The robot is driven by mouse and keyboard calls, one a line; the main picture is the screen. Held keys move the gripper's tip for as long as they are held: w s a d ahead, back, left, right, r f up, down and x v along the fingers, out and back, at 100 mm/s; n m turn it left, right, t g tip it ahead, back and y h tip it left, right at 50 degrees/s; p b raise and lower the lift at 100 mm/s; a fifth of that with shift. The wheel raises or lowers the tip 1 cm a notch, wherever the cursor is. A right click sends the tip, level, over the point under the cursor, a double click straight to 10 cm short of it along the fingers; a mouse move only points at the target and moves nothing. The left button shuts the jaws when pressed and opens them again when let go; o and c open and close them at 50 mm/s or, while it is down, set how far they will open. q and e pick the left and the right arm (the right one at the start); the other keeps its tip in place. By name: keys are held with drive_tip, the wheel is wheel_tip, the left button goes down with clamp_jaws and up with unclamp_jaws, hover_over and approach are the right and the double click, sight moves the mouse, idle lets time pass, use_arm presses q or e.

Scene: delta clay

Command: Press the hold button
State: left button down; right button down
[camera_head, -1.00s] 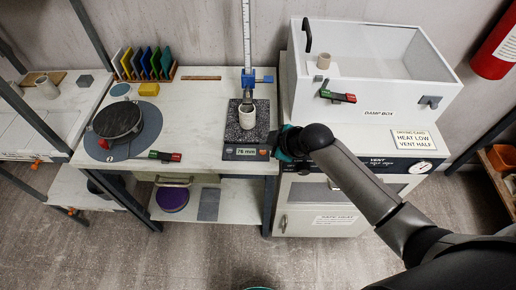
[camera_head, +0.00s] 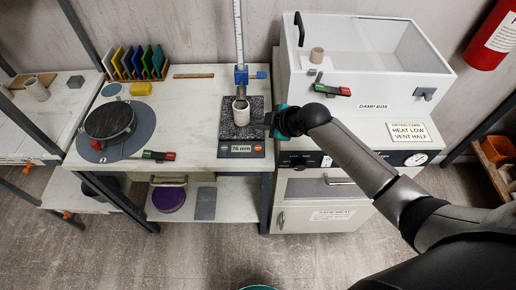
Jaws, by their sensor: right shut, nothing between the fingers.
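The height gauge has a dark speckled base (camera_head: 229,128) with a display (camera_head: 241,149) on its front reading 76 mm. A small orange-red button (camera_head: 257,148) sits right of the display; its label is too small to read. A grey clay cup (camera_head: 241,113) stands on the base below the blue gauge head (camera_head: 242,76). My right gripper (camera_head: 267,123) is shut and empty, at the right edge of the base, behind and above the button in the picture. Whether it touches the base cannot be told. My left gripper is not in view.
The white damp box (camera_head: 372,92) stands right of the gauge above a cabinet with a dial (camera_head: 415,159). A turntable (camera_head: 110,122) and a red-green tool (camera_head: 158,155) lie left on the white table (camera_head: 190,110). The tabletop between turntable and gauge is clear.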

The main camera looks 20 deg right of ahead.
drive_tip(key=b, duration=0.6)
hover_over(258, 148)
drive_tip(key=f, duration=0.6)
drive_tip(key=shift+s+d+f, duration=0.3)
drive_tip(key=shift+s+d, duration=0.1)
drive_tip(key=shift+f+b, duration=0.35)
drive_tip(key=shift+f, duration=0.2)
drive_tip(key=shift+f, duration=0.1)
idle(0.5)
drive_tip(key=shift+f, duration=0.3)
